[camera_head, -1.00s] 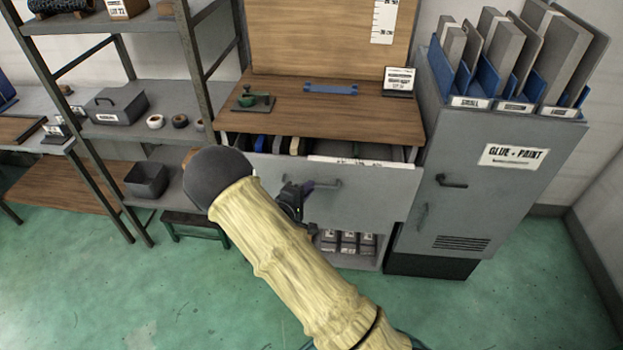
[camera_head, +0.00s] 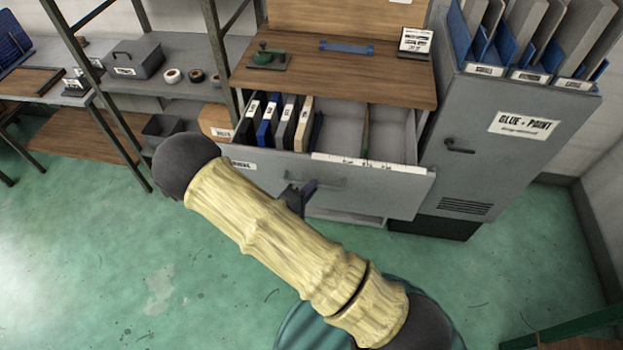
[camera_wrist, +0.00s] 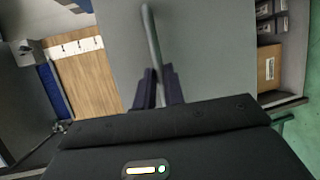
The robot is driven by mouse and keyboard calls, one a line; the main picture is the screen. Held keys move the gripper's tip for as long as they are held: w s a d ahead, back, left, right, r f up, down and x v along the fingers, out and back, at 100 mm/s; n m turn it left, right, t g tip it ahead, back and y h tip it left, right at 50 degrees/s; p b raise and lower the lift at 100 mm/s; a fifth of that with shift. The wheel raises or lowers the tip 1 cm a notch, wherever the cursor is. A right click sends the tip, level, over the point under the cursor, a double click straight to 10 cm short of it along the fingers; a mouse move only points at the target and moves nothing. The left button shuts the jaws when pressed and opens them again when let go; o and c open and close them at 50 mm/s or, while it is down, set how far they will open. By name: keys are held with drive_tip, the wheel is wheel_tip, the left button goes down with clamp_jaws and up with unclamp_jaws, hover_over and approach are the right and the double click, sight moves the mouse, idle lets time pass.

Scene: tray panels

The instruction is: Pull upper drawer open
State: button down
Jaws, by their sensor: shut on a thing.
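The upper drawer (camera_head: 390,190) stands far out of the grey cabinet under the wooden worktop (camera_head: 330,75). Inside it, upright binders (camera_head: 285,122) stand at the left, and a divided grey space is at the right. Its bar handle (camera_head: 328,182) is on the front panel. My gripper (camera_head: 300,190) is at the handle, partly hidden by my arm. In the wrist view, the two dark fingers of my gripper (camera_wrist: 158,88) are shut on the handle (camera_wrist: 151,40), which runs up between them against the grey drawer front (camera_wrist: 205,60).
A grey cabinet with a glue and paint label (camera_head: 500,150) stands close at the right. A metal shelf rack (camera_head: 175,90) stands at the left. Green floor in front is clear.

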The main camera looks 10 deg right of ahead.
drive_tip(key=shift+s+a, duration=0.1)
drive_tip(key=shift+s, duration=0.2)
drive_tip(key=c, duration=1.5)
unclamp_jaws()
drive_tip(key=shift+a, duration=0.1)
drive_tip(key=v, duration=1.7)
drive_tip(key=shift+s, duration=0.2)
